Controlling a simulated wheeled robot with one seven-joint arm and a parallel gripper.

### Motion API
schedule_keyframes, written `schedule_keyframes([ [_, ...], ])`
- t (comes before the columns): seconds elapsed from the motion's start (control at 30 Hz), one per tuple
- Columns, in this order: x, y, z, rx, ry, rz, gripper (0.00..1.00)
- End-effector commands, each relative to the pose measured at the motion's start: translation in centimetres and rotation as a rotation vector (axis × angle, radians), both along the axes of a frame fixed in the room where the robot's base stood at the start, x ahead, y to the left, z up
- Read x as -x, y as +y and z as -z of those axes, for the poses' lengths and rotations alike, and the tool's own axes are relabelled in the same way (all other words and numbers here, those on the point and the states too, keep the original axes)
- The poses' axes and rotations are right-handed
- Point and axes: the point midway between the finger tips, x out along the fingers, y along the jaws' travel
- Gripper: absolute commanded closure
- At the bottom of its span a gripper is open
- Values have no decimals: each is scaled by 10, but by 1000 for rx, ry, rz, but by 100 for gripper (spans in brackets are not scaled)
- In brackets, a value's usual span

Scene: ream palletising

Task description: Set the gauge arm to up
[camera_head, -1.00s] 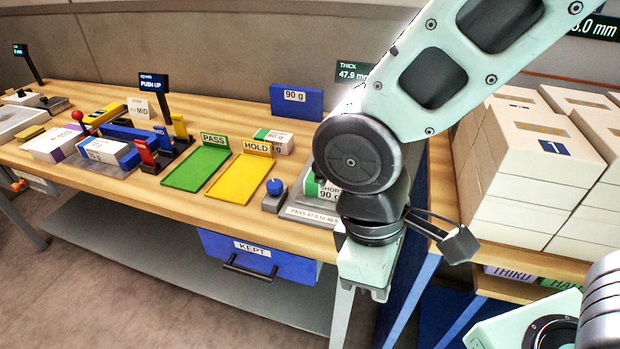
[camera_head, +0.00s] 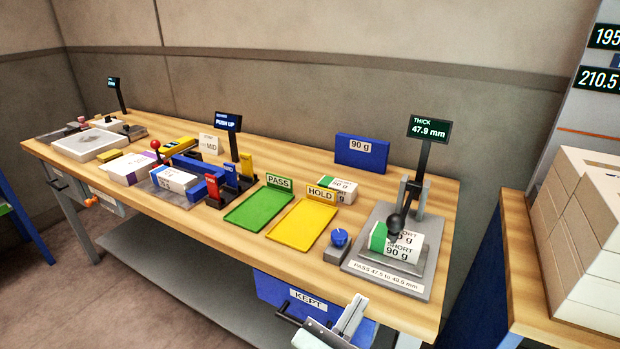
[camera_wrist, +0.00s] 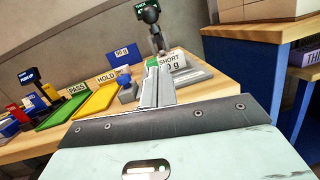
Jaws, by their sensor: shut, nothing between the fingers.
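The thickness gauge (camera_head: 384,272) stands at the right end of the bench, with a grey post at its back. Its gauge arm (camera_head: 404,198) ends in a black ball knob (camera_head: 395,223), which shows in front of the post and over a SHORT 90 g ream (camera_head: 402,247) on the plate. The knob also shows in the wrist view (camera_wrist: 150,14), above the ream. The gauge display (camera_head: 429,128) reads THICK 47.9 mm. My gripper (camera_head: 357,304) is shut and empty, in front of the bench edge near the KEPT drawer, apart from the arm. Its closed fingers show in the wrist view (camera_wrist: 157,80).
A blue knob (camera_head: 339,237) on a grey block sits left of the gauge. The yellow HOLD tray (camera_head: 302,226) and green PASS tray (camera_head: 258,209) lie further left. The blue KEPT drawer (camera_head: 272,290) is under the bench edge. Stacked reams (camera_head: 590,235) stand at right.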

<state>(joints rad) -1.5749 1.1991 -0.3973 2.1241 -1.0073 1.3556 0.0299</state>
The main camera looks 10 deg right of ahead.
Motion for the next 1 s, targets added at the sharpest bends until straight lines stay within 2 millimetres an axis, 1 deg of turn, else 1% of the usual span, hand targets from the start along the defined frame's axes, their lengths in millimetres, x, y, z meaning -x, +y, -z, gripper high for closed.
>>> schedule_keyframes([
  [0.03,3,6,2,22,-9,-32,100],
  [0.1,2,6,1,26,-11,-36,100],
  [0.27,-6,-2,-2,24,-10,-31,100],
  [0.37,-17,-12,-7,24,-9,-27,100],
  [0.73,-73,-61,-22,24,-8,-26,100],
  [0.8,-77,-65,-33,20,-7,-27,100],
  [1.0,-85,-73,-49,20,-7,-28,100],
])
